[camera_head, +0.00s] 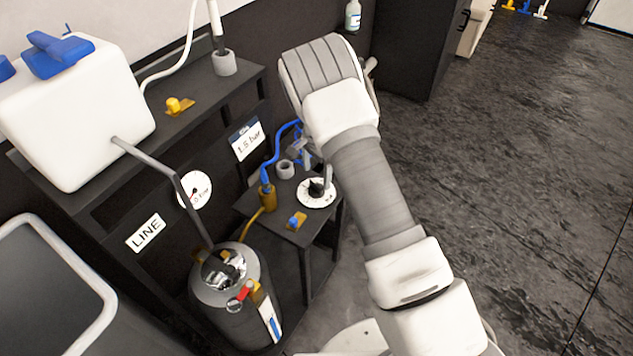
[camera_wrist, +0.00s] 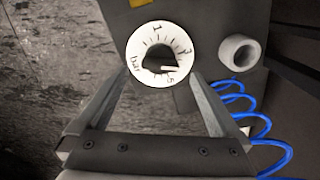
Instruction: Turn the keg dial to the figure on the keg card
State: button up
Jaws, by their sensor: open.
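The keg dial (camera_head: 317,192) is a white disc with a black knob on the small dark stand. The keg card (camera_head: 246,140) reads "1.5 bar" on the dark panel behind. My gripper (camera_wrist: 157,80) is open and empty, with its fingertips either side of the dial's near edge. I cannot tell whether they touch it. In the head view my wrist hides most of the gripper. The metal keg (camera_head: 232,300) stands below left.
A grey ring-shaped holder (camera_head: 285,169) and a brass fitting (camera_head: 267,197) with a blue hose stand beside the dial. A brass valve with a blue handle (camera_head: 294,222) is at the stand's front. A round gauge (camera_head: 195,190) hangs left. Open floor (camera_head: 510,180) lies right.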

aim_at(316, 184)
jog(key=shift+f, duration=1.8)
jog(key=c, duration=1.4)
